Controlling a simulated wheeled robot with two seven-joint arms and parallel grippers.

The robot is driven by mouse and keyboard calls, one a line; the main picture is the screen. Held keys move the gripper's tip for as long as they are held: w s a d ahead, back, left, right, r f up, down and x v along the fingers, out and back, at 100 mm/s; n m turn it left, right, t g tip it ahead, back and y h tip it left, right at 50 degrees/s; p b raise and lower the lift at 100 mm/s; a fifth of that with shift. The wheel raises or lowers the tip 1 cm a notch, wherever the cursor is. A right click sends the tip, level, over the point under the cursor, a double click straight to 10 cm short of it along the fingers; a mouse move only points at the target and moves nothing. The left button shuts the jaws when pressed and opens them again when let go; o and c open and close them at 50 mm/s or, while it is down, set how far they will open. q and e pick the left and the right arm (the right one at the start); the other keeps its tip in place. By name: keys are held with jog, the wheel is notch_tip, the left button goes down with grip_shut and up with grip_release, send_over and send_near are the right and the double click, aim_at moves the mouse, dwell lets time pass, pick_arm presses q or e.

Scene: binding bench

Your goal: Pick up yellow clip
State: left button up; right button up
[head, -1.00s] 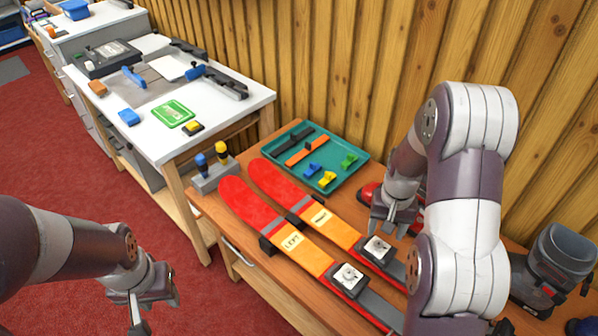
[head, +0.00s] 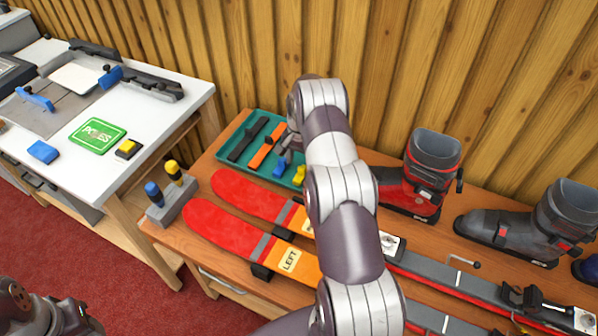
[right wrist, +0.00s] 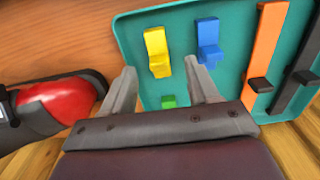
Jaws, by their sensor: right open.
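The yellow clip (head: 299,176) lies in the teal tray (head: 226,154), partly hidden by my right arm in the head view. In the right wrist view the yellow clip (right wrist: 157,52) is just ahead of the fingertips, roughly between their lines. My right gripper (right wrist: 160,72) is open and empty, its fingers apart over the tray edge. In the head view it is mostly hidden behind my arm. My left gripper (head: 78,322) is at the bottom left, partly cut off, and its jaws are unclear.
An orange bar (head: 266,146) and a black bar (head: 248,139) share the tray. Red skis (head: 228,232) and a red boot (head: 412,188) are near.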

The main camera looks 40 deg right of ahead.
jog(key=f, duration=0.3)
jog(key=f+p, duration=0.1)
jog(key=f, duration=0.1)
jog(key=shift+s+d, duration=0.1)
jog(key=shift+d, duration=0.15)
jog(key=shift+f, duration=0.25)
grip_shut()
jog(key=shift+r, duration=0.15)
